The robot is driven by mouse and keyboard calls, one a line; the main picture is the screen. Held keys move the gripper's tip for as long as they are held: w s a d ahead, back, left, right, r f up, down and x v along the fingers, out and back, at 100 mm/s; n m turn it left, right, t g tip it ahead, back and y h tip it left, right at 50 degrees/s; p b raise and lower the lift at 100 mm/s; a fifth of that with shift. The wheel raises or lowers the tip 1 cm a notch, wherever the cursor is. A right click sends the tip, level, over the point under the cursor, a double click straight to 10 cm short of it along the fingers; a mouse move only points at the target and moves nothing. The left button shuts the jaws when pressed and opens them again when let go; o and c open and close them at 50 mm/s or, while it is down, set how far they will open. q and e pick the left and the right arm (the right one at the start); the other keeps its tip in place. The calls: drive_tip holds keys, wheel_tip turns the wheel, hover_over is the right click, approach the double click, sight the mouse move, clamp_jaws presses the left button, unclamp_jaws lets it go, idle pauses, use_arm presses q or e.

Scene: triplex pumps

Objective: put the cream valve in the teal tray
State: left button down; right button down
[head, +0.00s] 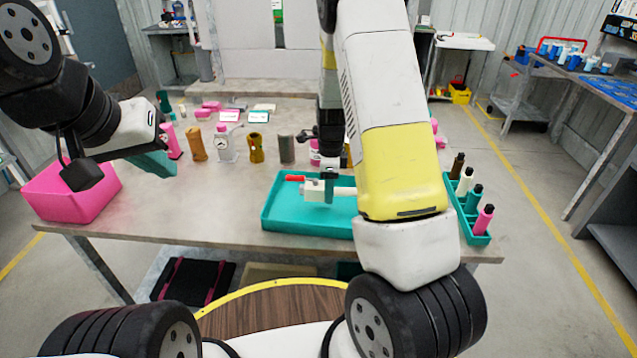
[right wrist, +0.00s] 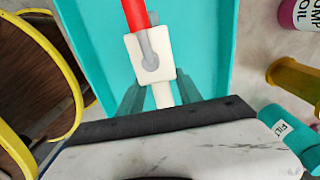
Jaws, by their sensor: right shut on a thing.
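The cream valve (head: 313,190) has a red handle. It is low over the teal tray (head: 275,222), inside its outline; I cannot tell whether it touches the floor. My right gripper (head: 329,188) is shut on the valve's pipe end. In the right wrist view the valve's body (right wrist: 148,62) and red handle stick out beyond the fingers (right wrist: 158,95), with the tray (right wrist: 215,40) beneath. My arm hides the tray's right part in the head view. My left gripper (head: 160,165) is over the table's left side, away from the tray; its opening is unclear.
A pink bin (head: 65,198) stands at the table's left end. Behind the tray stand a brown cylinder (head: 196,143), a white gauge piece (head: 225,145), a gold part (head: 256,148) and a grey cylinder (head: 286,149). A teal rack (head: 481,239) with several bottles is at the right edge.

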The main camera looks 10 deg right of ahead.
sight(329, 208)
drive_tip(key=shift+f, duration=1.9)
drive_tip(key=shift+f, duration=0.1)
drive_tip(key=c, duration=0.8)
unclamp_jaws()
